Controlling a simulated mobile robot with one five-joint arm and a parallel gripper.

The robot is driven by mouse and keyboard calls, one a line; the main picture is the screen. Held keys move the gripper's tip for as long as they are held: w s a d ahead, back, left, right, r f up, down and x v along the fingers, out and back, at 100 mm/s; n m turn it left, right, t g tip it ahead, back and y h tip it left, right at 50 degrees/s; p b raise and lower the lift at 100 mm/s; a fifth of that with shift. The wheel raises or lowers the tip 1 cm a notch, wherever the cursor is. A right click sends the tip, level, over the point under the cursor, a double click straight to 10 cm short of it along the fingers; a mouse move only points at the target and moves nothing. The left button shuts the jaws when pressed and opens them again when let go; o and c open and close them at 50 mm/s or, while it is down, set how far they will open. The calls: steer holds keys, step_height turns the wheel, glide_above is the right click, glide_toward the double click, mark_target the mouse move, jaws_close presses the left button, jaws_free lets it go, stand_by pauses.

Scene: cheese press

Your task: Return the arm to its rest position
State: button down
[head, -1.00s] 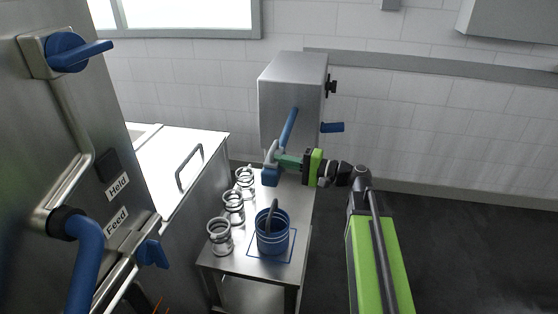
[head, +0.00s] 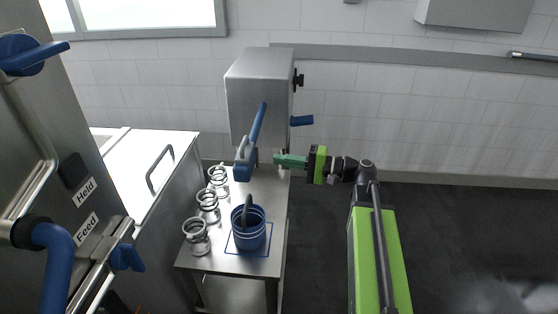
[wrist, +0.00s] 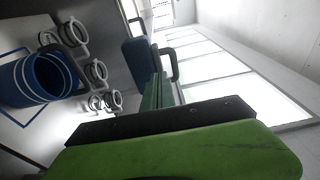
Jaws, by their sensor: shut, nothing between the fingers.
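My gripper (head: 278,160) is shut and empty, its green fingers pointing left in the head view. It is just right of the blue-handled lever (head: 255,135) of the steel press (head: 257,92), apart from it in that view. In the wrist view the green fingers (wrist: 157,92) show in front of the blue handle (wrist: 139,60); whether they touch cannot be told there. My arm reaches in from the right, above the right edge of the small steel table.
A steel cabinet (head: 70,150) labelled Held and Feed stands at the left. The dark floor (head: 450,240) at right is clear.

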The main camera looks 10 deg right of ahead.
steer(key=s+a+f+n+g+h+p, duration=0.1)
steer(key=s+a+f+g+h, duration=0.2)
steer(key=f, duration=0.4)
steer(key=s+a+f+n+g+h+p, duration=0.1)
steer(key=s+a+f+n+g+h, duration=0.2)
steer(key=f, duration=0.4)
steer(key=s+d+f+n+g+h+p, duration=0.1)
steer(key=s+d+f+h, duration=0.4)
steer(key=h, duration=0.5)
steer(key=shift+d+f+g, duration=0.4)
steer(key=shift+d+f, duration=0.3)
steer(key=shift+f, duration=0.05)
